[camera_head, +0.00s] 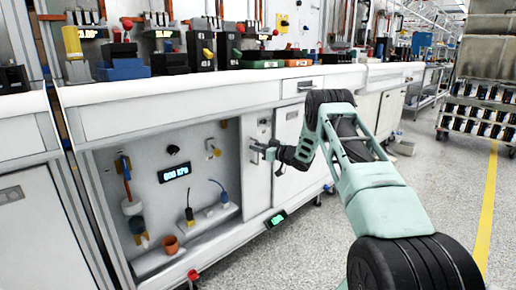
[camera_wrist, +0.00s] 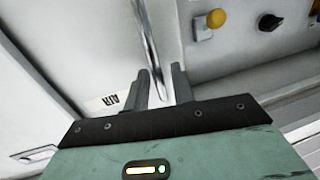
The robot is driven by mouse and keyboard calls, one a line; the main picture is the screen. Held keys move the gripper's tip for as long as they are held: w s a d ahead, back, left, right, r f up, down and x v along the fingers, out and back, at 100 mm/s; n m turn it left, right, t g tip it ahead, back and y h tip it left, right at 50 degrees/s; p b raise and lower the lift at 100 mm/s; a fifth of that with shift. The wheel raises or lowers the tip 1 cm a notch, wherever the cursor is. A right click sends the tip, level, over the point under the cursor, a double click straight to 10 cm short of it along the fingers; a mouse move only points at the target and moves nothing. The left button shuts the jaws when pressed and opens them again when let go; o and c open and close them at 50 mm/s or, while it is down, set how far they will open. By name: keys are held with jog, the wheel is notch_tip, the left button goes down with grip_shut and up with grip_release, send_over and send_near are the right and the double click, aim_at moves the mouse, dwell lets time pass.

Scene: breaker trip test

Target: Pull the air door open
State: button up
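The air door (camera_wrist: 60,60) is the pale panel on the left of the wrist view, with an AIR label (camera_wrist: 109,101) on it. A metal bar handle (camera_wrist: 148,35) runs down the wrist view toward the fingers. My gripper (camera_wrist: 161,80) is open, its two fingers apart with the lower end of the bar between them. I cannot tell if they touch it. In the head view my gripper (camera_head: 263,151) is at the narrow door front right of the open bay and hides part of it.
A counter with several devices is above.

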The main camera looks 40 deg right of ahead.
jog(key=shift+s, duration=0.1)
jog(key=s+d+p, duration=0.3)
jog(key=s, duration=1.4)
jog(key=shift+d+p, duration=0.2)
jog(key=shift+p, duration=0.2)
jog(key=shift+w, duration=0.1)
